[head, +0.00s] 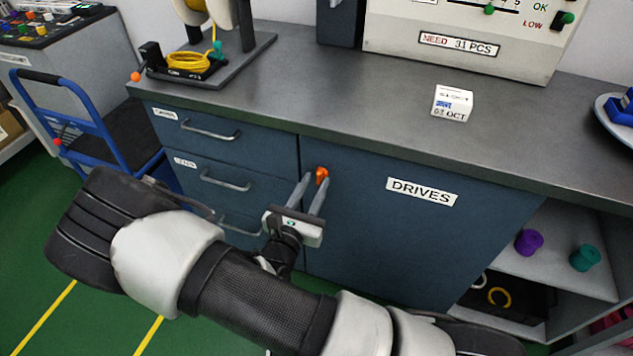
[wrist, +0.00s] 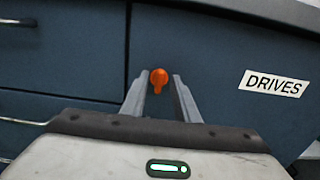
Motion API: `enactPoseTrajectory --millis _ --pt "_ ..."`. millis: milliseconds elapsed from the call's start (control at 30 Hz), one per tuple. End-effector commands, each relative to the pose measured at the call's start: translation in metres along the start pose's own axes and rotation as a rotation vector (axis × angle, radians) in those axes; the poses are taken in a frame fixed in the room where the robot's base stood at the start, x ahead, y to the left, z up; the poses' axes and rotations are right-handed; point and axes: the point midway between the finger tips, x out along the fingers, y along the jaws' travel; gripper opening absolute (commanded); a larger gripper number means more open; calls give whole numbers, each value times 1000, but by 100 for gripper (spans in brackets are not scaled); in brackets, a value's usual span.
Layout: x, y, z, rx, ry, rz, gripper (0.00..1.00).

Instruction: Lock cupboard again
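The blue cupboard door labelled DRIVES (head: 423,230) is closed, flush with the cabinet front; it also shows in the wrist view (wrist: 215,60). An orange key or knob (head: 322,174) sits near the door's upper left edge. In the wrist view the orange knob (wrist: 159,79) has a round head with a short tab pointing down. My gripper (head: 313,190) is in front of it. The fingers (wrist: 160,90) are apart, one on each side of the knob, with visible gaps. Whether the tips reach past the knob is hard to tell.
Drawers with metal handles (head: 225,181) are left of the door. The grey worktop (head: 340,90) above holds a small date block (head: 452,103) and a cable stand. An open shelf (head: 560,262) with purple and teal spools is at right. A blue cart (head: 75,120) stands at left.

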Motion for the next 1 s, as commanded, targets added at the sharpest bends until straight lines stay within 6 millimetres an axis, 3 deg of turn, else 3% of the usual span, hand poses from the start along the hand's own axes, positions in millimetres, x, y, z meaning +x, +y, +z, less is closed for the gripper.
enactPoseTrajectory --millis 200,500,700,1000 --pt "19 0 0 0 0 1 28" --pt "22 0 0 0 0 0 28" --pt "22 0 0 0 0 0 0" --pt "22 0 1 -16 0 0 0"
